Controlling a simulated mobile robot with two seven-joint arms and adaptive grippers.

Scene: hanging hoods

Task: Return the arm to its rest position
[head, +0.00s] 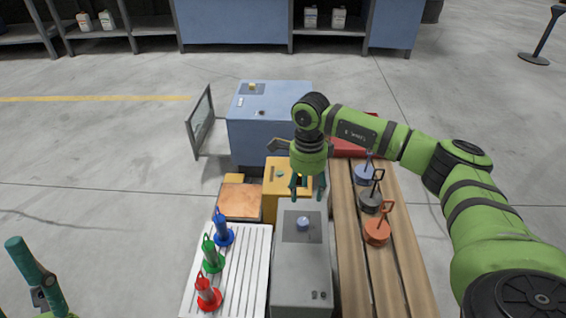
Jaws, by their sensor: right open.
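My right arm reaches in from the right edge and stretches to the middle of the head view. Its gripper (308,188) hangs with the fingers pointing down. The fingers are apart and nothing shows between them. It is in front of the yellow box (277,174) and appears above the far end of the grey box (302,270); the exact height is hard to tell. My left gripper (32,268) shows only in part at the lower left corner, away from the objects, and its jaw state cannot be made out.
A blue cabinet (262,133) with its door (200,121) swung open stands behind. Blue, grey and orange handled pieces (376,232) sit on a wooden bench (403,275) at right. Blue, green and red pieces (212,255) stand on a white slatted rack (238,285). Floor at left is clear.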

